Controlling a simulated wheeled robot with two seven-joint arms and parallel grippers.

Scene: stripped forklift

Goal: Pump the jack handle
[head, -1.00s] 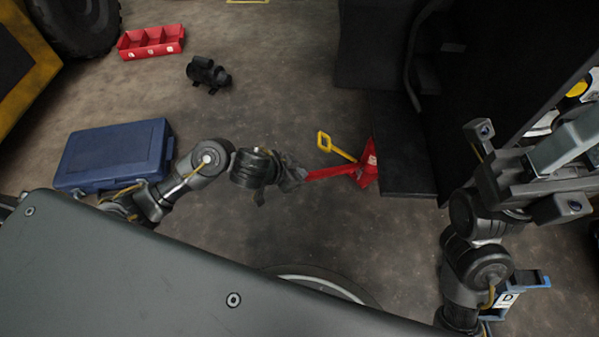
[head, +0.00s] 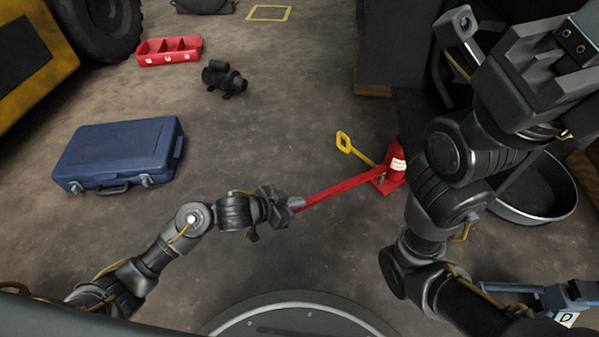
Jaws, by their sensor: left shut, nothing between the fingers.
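The red jack (head: 395,165) stands on the floor right of centre, with a white label on its body. Its long red handle (head: 342,189) slopes from the jack down and left to my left gripper. A yellow piece with a loop end (head: 345,144) sticks out to the upper left of the jack. My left gripper (head: 296,204) is at the handle's free end, its fingers shut; the picture is too small to show the exact contact. My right gripper (head: 545,70) is raised at the upper right, away from the handle; its fingertips do not show clearly.
A blue case (head: 118,150) lies at left. A red divided bin (head: 168,51) and a black motor-like part (head: 224,79) lie farther back. A round black pan (head: 540,188) is right, behind my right arm. Floor between case and jack is clear.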

